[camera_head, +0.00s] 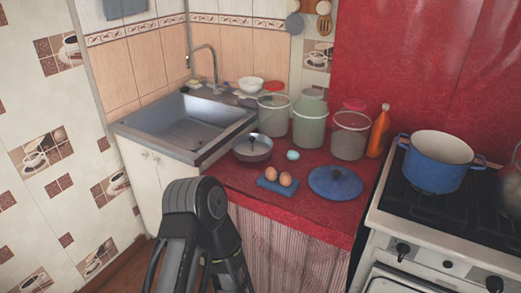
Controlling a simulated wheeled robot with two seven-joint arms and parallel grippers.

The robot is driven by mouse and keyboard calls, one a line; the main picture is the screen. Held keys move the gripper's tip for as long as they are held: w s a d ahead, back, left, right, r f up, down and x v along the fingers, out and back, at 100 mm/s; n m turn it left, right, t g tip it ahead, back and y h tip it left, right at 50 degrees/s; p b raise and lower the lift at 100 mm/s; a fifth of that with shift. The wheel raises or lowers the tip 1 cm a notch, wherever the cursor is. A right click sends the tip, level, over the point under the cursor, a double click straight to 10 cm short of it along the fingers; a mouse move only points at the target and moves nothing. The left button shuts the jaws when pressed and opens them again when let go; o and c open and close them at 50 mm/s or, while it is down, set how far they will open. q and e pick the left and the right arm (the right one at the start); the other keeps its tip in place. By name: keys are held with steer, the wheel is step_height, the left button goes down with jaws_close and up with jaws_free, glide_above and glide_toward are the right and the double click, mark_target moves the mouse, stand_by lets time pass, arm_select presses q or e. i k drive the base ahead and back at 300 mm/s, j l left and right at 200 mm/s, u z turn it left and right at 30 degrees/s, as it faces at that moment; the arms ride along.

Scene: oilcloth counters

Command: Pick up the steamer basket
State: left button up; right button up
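I cannot tell for sure which thing is the steamer basket. A blue pot (437,160) with a pale inside stands on the stove at the right. A flat round blue lid (335,183) lies near the counter's front edge. A dark grey arm link of mine rises at the bottom centre in front of the counter. Neither gripper shows, and both are away from the visible counter things.
Two brown eggs rest on a small blue tray (273,188) at the front. A metal sink (185,127) is left, the white stove (421,232) right.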

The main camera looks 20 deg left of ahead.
mark_target(250, 148)
steer(key=j+z, duration=0.2)
steer(key=z, duration=0.45)
steer(key=j+z, duration=0.25)
steer(key=j, duration=0.45)
steer(key=j+z, duration=0.25)
steer(key=j, duration=0.4)
steer(key=k+j+z, duration=0.25)
steer(key=j, duration=1.25)
